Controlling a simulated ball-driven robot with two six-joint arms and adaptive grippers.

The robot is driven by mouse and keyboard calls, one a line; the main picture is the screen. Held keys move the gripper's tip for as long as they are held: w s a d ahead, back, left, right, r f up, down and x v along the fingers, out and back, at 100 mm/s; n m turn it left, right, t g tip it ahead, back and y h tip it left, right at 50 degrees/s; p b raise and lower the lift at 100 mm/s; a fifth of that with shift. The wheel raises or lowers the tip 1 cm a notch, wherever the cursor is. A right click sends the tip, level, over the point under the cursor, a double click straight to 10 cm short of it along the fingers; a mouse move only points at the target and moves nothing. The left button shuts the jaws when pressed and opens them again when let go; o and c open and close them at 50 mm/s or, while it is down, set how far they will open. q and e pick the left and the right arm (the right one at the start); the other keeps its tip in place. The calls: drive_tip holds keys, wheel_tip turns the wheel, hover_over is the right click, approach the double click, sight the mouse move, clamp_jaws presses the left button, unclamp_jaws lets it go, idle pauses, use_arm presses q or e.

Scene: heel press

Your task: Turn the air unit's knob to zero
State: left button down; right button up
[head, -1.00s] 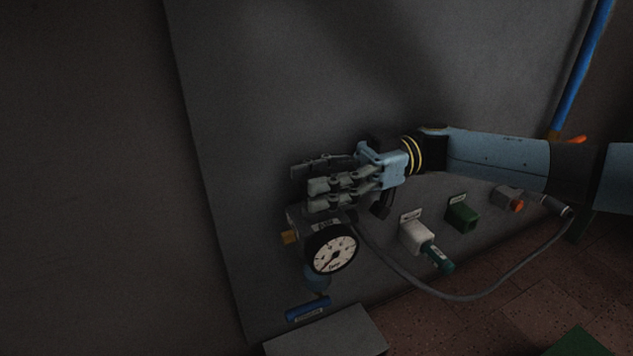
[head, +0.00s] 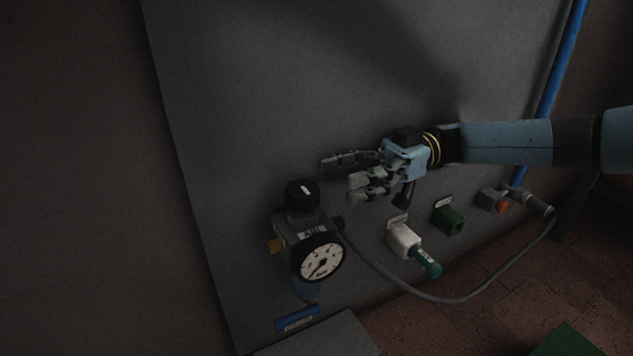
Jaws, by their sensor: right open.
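The air unit (head: 296,234) is mounted on the grey panel, with a label, a brass fitting on its left side and a blue bowl below. Its black knob (head: 302,195) sits on top and bears a white mark. The round white gauge (head: 321,263) on its front has a dark needle pointing to the lower left. My right gripper (head: 342,178) is open and empty, up and to the right of the knob and apart from it. My left gripper is not in view.
A white socket with a teal plug (head: 428,262), a green socket (head: 448,218) and a grey box with an orange-red part (head: 494,200) line the panel at right. A grey hose (head: 400,283) loops below them. A blue tag (head: 297,318) is below the unit. The upper panel (head: 240,90) is clear.

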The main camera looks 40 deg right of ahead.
drive_tip(key=v, duration=0.4)
drive_tip(key=shift+d, duration=0.25)
